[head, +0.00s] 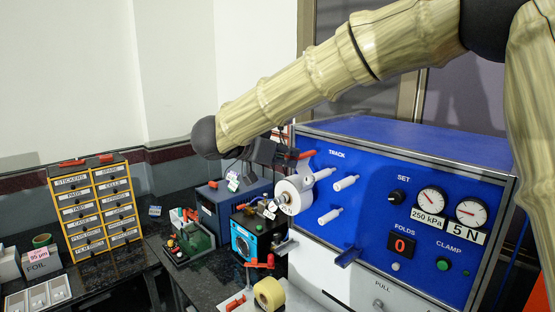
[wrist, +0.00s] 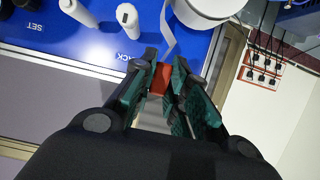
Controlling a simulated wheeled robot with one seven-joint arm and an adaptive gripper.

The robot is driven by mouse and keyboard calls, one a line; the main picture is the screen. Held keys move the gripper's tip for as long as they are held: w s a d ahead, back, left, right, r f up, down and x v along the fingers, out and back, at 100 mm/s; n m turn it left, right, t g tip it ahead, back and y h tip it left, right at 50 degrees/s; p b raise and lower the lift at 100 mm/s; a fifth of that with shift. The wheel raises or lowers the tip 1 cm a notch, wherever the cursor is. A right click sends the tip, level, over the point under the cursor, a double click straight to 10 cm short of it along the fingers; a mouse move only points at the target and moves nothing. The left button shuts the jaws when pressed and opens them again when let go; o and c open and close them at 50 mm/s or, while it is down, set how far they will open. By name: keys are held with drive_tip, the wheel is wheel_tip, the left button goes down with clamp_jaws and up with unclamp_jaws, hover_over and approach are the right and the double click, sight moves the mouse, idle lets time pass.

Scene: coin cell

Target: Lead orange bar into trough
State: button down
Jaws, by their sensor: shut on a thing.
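My gripper (head: 290,155) is high at the left end of the blue machine front, above the white roll. It is shut on the orange bar (head: 303,154). In the wrist view the bar (wrist: 160,77) sits between the two fingertips (wrist: 163,82), partly hidden by them. A pale strip (wrist: 167,35) runs from the white roll (wrist: 215,8) to the bar. In the head view the roll (head: 293,195) hangs below the gripper.
White pegs (head: 346,183) stick out of the blue panel (head: 400,210) under the word TRACK. A dark device (head: 243,240) stands left of the machine. A yellow tape roll (head: 269,293) lies on the bench below. A drawer cabinet (head: 96,205) is far left.

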drive_tip(key=b, duration=0.8)
hover_over(335, 262)
drive_tip(key=s+a, duration=0.3)
drive_tip(key=s, duration=0.2)
drive_tip(key=shift+w+d+f+b, duration=0.4)
drive_tip(key=shift+f+b, duration=0.7)
drive_tip(key=shift+f, duration=3.25)
drive_tip(key=shift+w+d+f+b, duration=0.35)
drive_tip(key=shift+f+b, duration=0.75)
drive_tip(key=shift+f, duration=3.25)
drive_tip(key=shift+w+d+f+b, duration=0.25)
drive_tip(key=shift+w+f+b, duration=0.6)
drive_tip(key=shift+f, duration=3.5)
drive_tip(key=shift+s, duration=0.3)
drive_tip(key=c, duration=1.3)
unclamp_jaws()
